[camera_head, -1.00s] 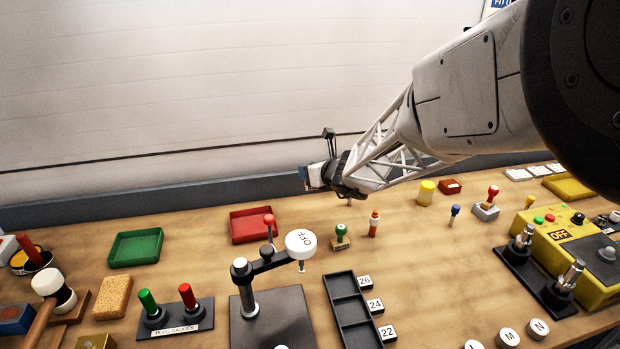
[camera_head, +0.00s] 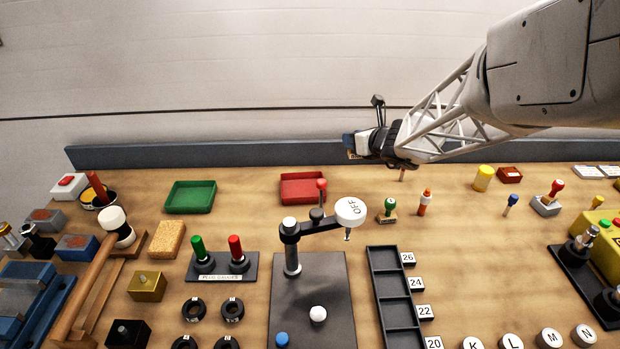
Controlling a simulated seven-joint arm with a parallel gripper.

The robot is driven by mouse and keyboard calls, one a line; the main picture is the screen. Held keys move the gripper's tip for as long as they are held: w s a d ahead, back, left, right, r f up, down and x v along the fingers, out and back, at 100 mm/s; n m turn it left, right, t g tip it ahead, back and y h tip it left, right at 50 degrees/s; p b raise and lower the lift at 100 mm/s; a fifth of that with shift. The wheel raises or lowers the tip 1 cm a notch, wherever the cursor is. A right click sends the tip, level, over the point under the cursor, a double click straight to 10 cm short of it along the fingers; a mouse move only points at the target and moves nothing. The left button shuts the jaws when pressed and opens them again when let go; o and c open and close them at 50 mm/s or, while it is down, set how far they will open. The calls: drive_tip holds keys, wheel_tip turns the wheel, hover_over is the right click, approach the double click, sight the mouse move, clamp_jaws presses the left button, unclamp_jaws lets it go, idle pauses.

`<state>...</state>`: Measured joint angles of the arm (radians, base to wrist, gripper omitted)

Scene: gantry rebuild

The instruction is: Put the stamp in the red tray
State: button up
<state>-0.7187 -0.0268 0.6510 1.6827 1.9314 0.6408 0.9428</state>
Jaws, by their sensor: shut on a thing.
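My gripper (camera_head: 354,146) is at the end of the arm, in the air over the back of the bench. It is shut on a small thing. Only a tan edge shows below the dark blue fingertip area, and I cannot tell whether it is the stamp. The red tray (camera_head: 302,198) lies on the bench, below and left of the gripper, and looks empty. A stamp-like piece with a green knob and pale base (camera_head: 389,209) stands upright on the bench, right of the tray and apart from the gripper.
A green tray (camera_head: 190,207) lies to the left. A blue-grey ledge (camera_head: 230,154) runs along the back.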

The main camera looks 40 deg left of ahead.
drive_tip(key=s+a+n+g, duration=0.4)
drive_tip(key=s+a+g, duration=0.1)
drive_tip(key=s+a, duration=0.15)
drive_tip(key=n+g+h, duration=0.2)
drive_tip(key=n+g, duration=0.2)
hover_over(297, 189)
drive_tip(key=shift+s+d+r, duration=0.1)
drive_tip(key=shift+r, duration=0.05)
drive_tip(key=shift+f, duration=3.15)
drive_tip(key=shift+f, duration=0.1)
drive_tip(key=shift+f, duration=1.75)
drive_tip(key=shift+f, duration=0.15)
drive_tip(key=o, duration=0.9)
